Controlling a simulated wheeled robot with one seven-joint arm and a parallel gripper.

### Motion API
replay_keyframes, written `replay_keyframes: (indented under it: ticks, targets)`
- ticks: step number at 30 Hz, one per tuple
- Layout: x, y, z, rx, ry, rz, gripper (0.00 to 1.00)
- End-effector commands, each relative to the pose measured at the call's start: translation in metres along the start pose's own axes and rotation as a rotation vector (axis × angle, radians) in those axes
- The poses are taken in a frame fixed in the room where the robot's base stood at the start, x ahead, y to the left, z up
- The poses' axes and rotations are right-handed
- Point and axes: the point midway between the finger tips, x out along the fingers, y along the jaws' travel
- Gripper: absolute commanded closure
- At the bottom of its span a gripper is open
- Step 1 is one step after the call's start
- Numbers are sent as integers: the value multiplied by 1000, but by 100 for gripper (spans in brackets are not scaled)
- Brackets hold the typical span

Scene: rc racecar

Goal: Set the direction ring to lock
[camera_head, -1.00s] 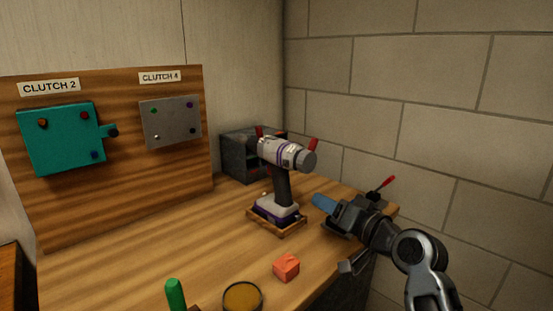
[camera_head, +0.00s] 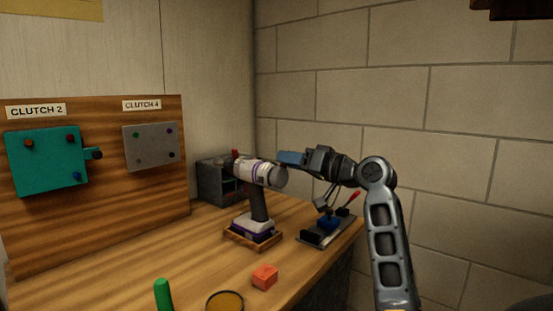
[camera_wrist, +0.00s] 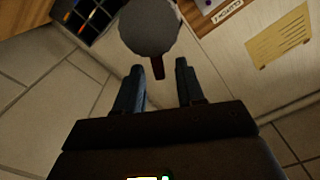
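The drill (camera_head: 258,172) stands upright in a wooden cradle (camera_head: 254,238) on the bench, white and purple with a grey round nose (camera_head: 279,177). A red tab (camera_head: 236,154) shows at its left; the lettering on any direction ring is too small to read. In the wrist view the grey nose (camera_wrist: 150,27) is ahead, with a red tab (camera_wrist: 157,67) in the gap between my fingertips. My gripper (camera_head: 284,158) has blue fingers beside the upper right of the drill's nose. In the wrist view my gripper (camera_wrist: 159,66) is open, with no finger clearly touching the tab.
A wooden panel (camera_head: 100,215) at left carries a teal plate (camera_head: 45,165) marked CLUTCH 2 and a grey plate (camera_head: 150,148) marked CLUTCH 4. A dark cabinet (camera_head: 212,183) stands behind the drill.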

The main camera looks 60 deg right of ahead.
Motion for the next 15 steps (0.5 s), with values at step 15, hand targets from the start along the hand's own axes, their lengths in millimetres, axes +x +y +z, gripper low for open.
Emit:
replay_keyframes:
  ticks: [15]
  targets:
    - [44, 0, 0, 0, 0, 1, 62]
